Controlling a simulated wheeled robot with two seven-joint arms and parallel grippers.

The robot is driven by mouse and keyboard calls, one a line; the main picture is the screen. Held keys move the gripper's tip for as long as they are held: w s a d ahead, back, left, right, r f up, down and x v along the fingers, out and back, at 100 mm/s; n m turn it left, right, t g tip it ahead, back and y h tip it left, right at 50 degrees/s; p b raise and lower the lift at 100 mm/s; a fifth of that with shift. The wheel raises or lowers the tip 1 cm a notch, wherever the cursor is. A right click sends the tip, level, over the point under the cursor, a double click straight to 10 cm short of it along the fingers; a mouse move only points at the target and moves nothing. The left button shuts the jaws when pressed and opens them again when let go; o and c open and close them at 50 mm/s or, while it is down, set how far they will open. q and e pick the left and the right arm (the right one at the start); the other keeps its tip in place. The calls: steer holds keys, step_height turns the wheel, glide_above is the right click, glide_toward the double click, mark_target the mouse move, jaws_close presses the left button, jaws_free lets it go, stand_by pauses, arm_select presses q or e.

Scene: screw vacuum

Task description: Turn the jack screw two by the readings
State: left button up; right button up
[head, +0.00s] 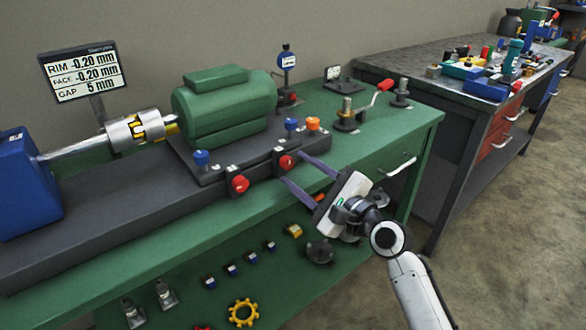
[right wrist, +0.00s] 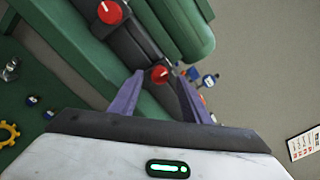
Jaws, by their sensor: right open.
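The display (head: 80,72) reads RIM -0.20 mm, FACE -0.20 mm and GAP 5 mm. Two red jack screw knobs stick out from the front of the dark base: a left one (head: 239,183) and a right one (head: 286,162). I cannot read which is number two. My right gripper (head: 290,167) is open, its purple fingers pointing at the right knob. In the right wrist view the right knob (right wrist: 159,74) appears between the open fingertips (right wrist: 160,80); contact cannot be told. The green motor (head: 226,105) sits above the knobs. My left gripper is out of view.
Blue screws (head: 201,159) and an orange one (head: 312,124) stand on the base beside the motor. A red-handled crank (head: 384,86) and posts occupy the bench's right end. A lower shelf holds a yellow ring (head: 243,312) and small parts. A second bench (head: 430,57) stands right.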

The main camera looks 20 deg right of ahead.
mark_target(286, 162)
steer(key=shift+x, duration=1.35)
steer(key=c, duration=1)
steer(key=shift+c, duration=0.2)
steer(key=shift+n, duration=0.4)
